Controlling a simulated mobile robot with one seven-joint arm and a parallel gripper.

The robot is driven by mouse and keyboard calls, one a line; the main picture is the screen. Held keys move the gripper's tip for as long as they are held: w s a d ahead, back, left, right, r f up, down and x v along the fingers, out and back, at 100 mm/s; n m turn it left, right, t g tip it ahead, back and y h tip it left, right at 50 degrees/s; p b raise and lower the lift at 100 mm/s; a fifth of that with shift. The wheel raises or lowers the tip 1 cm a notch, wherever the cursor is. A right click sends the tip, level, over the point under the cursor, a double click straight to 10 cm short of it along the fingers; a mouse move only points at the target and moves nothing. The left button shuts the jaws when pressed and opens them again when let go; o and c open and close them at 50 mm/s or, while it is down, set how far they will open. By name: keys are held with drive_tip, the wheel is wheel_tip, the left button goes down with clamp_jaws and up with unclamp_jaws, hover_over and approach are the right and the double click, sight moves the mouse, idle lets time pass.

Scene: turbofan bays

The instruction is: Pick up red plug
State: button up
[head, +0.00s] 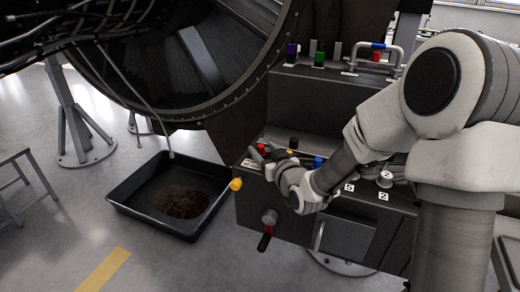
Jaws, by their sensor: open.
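A small red plug (261,148) stands at the left end of the lower shelf of the dark bench. My gripper (265,155) reaches in from the right, low over that shelf, with its fingers open beside the red plug. The view is too small to tell whether the fingers are around the plug or touching it. The lower part of the plug is hidden by a finger.
A black plug (294,142) and a blue plug (318,162) are close to my wrist. Purple and green plugs (319,59) stand on the upper shelf. A yellow knob (236,184) juts from the bench's left side. A black tray (128,208) lies on the floor.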

clamp_jaws()
drive_tip(key=shift+r, duration=0.15)
